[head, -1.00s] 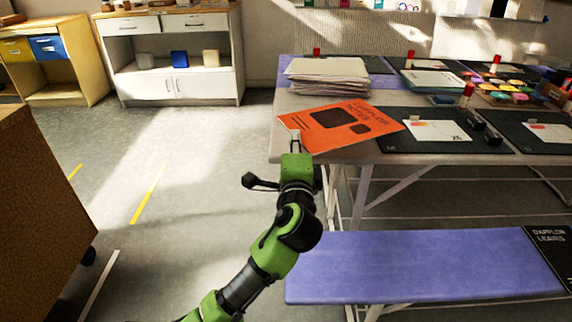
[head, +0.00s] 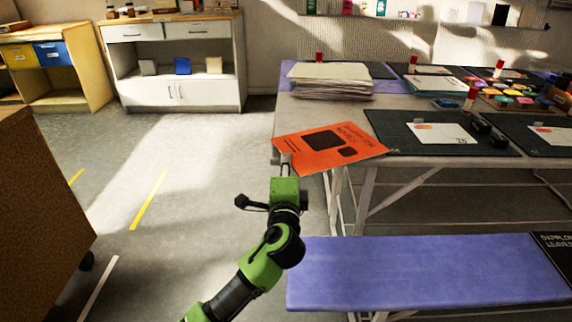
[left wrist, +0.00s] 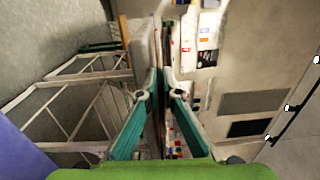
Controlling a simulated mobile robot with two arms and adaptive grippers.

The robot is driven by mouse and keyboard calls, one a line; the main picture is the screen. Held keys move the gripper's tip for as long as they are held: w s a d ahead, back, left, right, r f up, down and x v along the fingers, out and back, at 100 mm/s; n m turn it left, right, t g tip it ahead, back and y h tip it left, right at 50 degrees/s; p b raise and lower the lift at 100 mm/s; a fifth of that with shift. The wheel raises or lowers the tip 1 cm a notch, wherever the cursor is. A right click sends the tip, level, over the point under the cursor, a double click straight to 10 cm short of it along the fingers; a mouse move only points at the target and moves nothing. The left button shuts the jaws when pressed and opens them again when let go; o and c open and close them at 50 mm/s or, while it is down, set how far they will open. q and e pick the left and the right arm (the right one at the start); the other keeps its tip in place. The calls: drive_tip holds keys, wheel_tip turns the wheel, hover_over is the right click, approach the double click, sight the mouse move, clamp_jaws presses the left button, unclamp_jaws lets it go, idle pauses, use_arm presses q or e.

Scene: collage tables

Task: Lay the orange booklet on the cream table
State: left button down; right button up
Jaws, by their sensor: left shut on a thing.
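The orange booklet (head: 355,137), with dark printed shapes on its cover, is at the near left corner of a pale greyish table (head: 300,110) in the head view. It sticks out past the front edge; whether it touches the top I cannot tell. My left gripper (head: 285,160) is shut on the booklet's near left edge. In the left wrist view, the green fingers (left wrist: 157,95) close on a thin edge between them. Which table is the cream one is unclear. My right gripper is not in view.
A stack of paper (head: 330,80) stands behind the booklet. Black mats (head: 400,135), glue sticks and paint pots fill the table to the right. A purple bench (head: 420,270) stands in front. The floor at the left is clear, beside a brown cabinet (head: 45,200).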

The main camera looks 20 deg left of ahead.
use_arm(q)
drive_tip(key=shift+f, duration=0.15)
drive_tip(key=c, duration=2.2)
unclamp_jaws()
drive_tip(key=shift+c, duration=0.2)
